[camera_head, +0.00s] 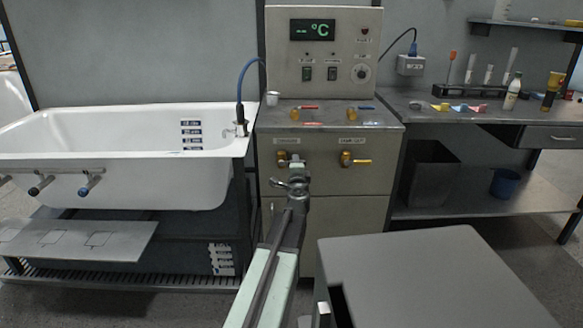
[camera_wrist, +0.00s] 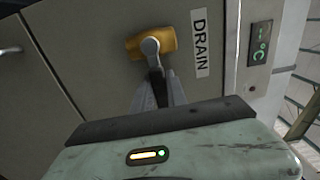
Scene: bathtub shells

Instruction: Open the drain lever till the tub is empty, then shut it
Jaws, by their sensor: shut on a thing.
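The drain valve (camera_wrist: 140,45) is a brass body with a grey lever, beside a label reading DRAIN in the wrist view. In the head view this valve (camera_head: 282,157) sits at the left of the cabinet front. My gripper (camera_wrist: 157,78) is shut on the lever; it reaches the valve from the front in the head view (camera_head: 297,166). The fingers partly hide the lever, so its exact angle is hard to tell. The white tub (camera_head: 120,185) stands at the left, with dark level marks on its inner wall. I cannot tell how much water is in it.
A second brass valve (camera_head: 347,158) is on the same cabinet front, to the right. The control panel (camera_head: 325,50) has a green display, switches and a knob. A grey flat-topped block (camera_head: 430,275) stands at the front right. A bench (camera_head: 480,112) with bottles is beyond.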

